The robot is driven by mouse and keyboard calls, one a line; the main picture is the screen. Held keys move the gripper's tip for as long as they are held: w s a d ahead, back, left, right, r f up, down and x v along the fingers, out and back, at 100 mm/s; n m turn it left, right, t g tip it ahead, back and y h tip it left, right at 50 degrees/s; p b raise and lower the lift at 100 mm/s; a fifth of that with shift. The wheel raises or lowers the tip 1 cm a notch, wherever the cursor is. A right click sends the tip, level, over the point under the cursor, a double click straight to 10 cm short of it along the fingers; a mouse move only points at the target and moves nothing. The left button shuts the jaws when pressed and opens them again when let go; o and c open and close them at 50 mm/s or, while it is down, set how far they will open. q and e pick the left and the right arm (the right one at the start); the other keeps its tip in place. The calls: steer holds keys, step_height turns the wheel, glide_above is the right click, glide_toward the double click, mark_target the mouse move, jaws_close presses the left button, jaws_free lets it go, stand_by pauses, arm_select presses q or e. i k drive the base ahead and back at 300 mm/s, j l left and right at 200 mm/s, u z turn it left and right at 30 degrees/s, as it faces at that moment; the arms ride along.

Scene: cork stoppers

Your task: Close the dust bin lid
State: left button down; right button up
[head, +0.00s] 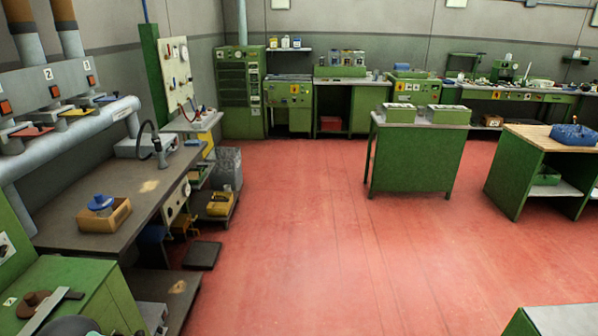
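A grey speckled bin-like container (229,167) stands on the floor at the right end of the left workbench, far from me. It looks like the dust bin, but it is small in the view. I cannot make out a lid or tell whether it is open. Neither of my grippers is in view.
A long grey workbench (95,210) runs along the left, holding a wooden box (104,216). A dark flat slab (202,255) lies on the floor beside it. A green cabinet (415,155) and a wood-topped bench (533,172) stand to the right. The red floor (300,240) between is clear.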

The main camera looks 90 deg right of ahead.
mark_target(208, 137)
steer(key=z, duration=2.6)
steer(key=i+z, duration=0.35)
steer(key=i, duration=5.1)
steer(key=i+l+u, duration=0.15)
steer(key=i, duration=0.45)
steer(key=i+l, duration=0.15)
steer(key=i, duration=0.5)
steer(key=j+u, duration=0.05)
